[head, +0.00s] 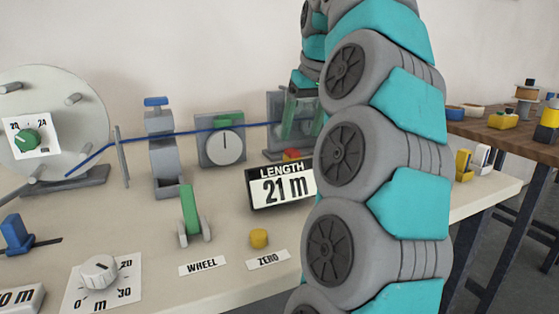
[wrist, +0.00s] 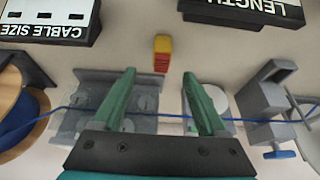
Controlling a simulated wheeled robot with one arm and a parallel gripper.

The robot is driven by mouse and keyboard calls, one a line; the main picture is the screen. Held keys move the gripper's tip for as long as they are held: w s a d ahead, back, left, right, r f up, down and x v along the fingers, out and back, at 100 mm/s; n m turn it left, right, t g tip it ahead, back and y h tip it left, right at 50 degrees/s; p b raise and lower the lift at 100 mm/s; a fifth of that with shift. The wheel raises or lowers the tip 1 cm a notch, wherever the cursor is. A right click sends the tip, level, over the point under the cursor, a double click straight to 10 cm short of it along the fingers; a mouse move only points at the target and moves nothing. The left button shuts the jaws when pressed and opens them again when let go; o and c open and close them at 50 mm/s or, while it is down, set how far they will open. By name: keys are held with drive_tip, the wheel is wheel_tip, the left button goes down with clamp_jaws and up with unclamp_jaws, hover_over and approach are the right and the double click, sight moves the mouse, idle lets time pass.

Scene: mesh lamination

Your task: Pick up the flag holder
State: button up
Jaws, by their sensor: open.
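A small red and yellow block (wrist: 161,53), which appears to be the flag holder, sits on the bench. In the head view it (head: 291,155) is partly hidden behind the length display and my arm. My gripper (wrist: 159,74) has two green fingers spread apart with nothing between them. In the wrist view the block lies just beyond the fingertips, in line with the gap. The gripper (head: 299,112) also shows in the head view, partly hidden by my arm, above and behind the block.
A blue cable (wrist: 165,115) runs beneath the fingers, between grey devices. The length display (head: 281,186) stands close to the block. A dial gauge (head: 222,145), a clamp stand (head: 162,150) and a green lever (head: 190,210) are to the left. Another table (head: 500,136) is at right.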

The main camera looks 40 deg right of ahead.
sight(293, 156)
drive_tip(key=b+x, duration=0.1)
drive_tip(key=x, duration=0.1)
drive_tip(key=shift+f+b, duration=0.35)
drive_tip(key=shift+a+x, duration=0.2)
drive_tip(key=shift+x, duration=2.3)
drive_tip(key=shift+w+r, duration=0.1)
drive_tip(key=shift+w, duration=0.1)
clamp_jaws()
